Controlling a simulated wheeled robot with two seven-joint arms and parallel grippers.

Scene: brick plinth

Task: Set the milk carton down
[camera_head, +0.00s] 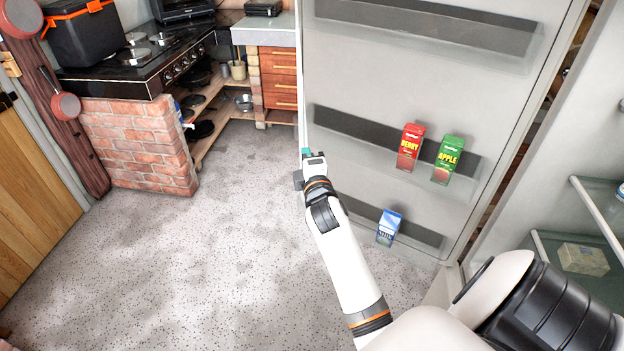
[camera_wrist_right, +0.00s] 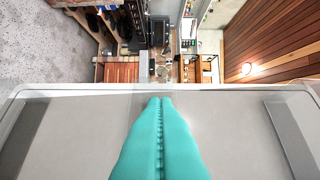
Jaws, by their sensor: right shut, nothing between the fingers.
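The milk carton (camera_head: 388,228), blue and white, stands slightly tilted in the picture on the lowest shelf of the open fridge door (camera_head: 375,80). My right gripper (camera_head: 307,155) is at the door's left edge, above and left of the carton and apart from it. In the right wrist view its teal fingers (camera_wrist_right: 160,135) are closed together with nothing between them, over the door's edge (camera_wrist_right: 75,100). My left gripper is not in view.
A red berry carton (camera_head: 409,148) and a green apple carton (camera_head: 447,160) stand on the middle door shelf. Fridge shelves (camera_head: 590,215) are at right, one with a small box (camera_head: 583,259). A brick plinth (camera_head: 135,140) bears the stove at left. The floor (camera_head: 190,270) is clear.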

